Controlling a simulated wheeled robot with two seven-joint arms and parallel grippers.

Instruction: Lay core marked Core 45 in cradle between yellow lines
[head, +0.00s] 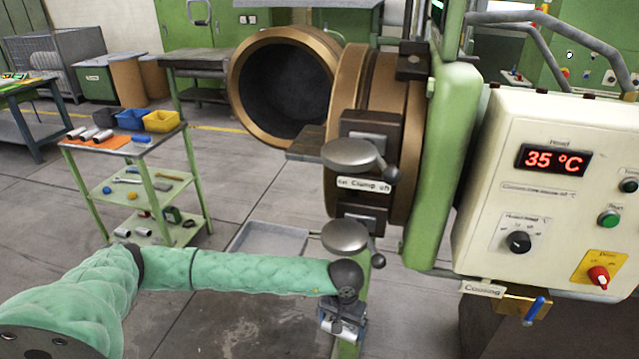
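Several short pale cylinders (90,133) lie on an orange mat (106,146) on top of the green cart at the left. They may be cores, but any marking is too small to read, so I cannot tell which is Core 45. No cradle with yellow lines can be made out. My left arm, in a green quilted sleeve, reaches in from the left. My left gripper (343,328) points down in front of the machine, below the lower clamp knob and far from the cart. Its fingers are small and partly hidden. My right gripper is not in view.
The bronze extruder barrel (345,90) with its open round head (285,85) fills the centre. A control box (560,190) reading 35 °C stands at the right. The cart (140,185) carries blue (131,119) and yellow bins (161,121).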

